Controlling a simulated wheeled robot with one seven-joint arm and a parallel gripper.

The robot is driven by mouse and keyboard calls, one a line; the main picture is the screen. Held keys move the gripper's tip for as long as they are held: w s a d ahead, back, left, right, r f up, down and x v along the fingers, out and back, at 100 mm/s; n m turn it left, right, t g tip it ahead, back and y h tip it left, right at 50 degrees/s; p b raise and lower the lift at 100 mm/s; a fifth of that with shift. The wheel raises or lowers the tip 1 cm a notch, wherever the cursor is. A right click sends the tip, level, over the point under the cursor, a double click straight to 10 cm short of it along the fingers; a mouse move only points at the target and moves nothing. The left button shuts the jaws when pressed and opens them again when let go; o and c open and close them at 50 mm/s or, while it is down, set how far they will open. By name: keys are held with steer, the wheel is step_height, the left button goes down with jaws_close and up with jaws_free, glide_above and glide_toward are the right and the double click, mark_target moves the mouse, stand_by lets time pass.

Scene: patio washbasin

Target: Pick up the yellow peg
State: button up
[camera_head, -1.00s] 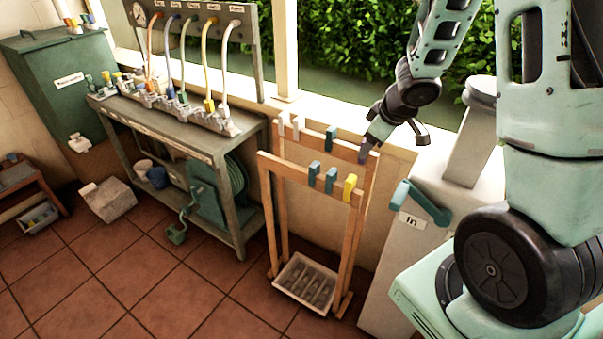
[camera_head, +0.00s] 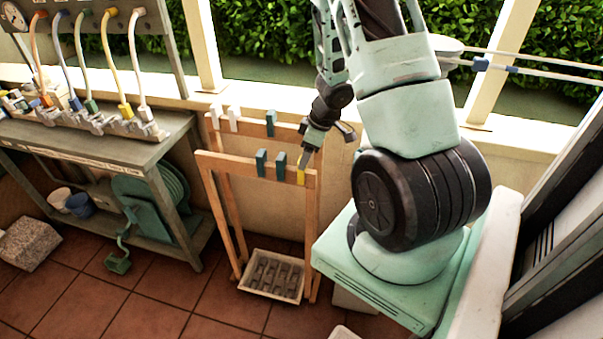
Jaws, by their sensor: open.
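The yellow peg (camera_head: 301,176) is clipped upright on the front rail of a wooden rack (camera_head: 235,163), near the rail's right end. My gripper (camera_head: 304,158) points down from above, with its fingertips at the top of the yellow peg. It is open. The fingertips are small here and partly cover the peg's top, so I cannot tell whether they touch it or straddle it.
Two teal pegs (camera_head: 261,162) sit left of the yellow one on the front rail. White pegs (camera_head: 233,118) and a teal peg (camera_head: 271,122) sit on the back rail. A tray (camera_head: 247,284) lies below. A workbench (camera_head: 175,128) with hoses stands left.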

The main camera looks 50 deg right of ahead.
steer(key=b+x, duration=0.2)
steer(key=x, duration=0.5)
steer(key=shift+w+d+f, duration=0.1)
steer(key=shift+c, duration=0.3)
steer(key=c, duration=1)
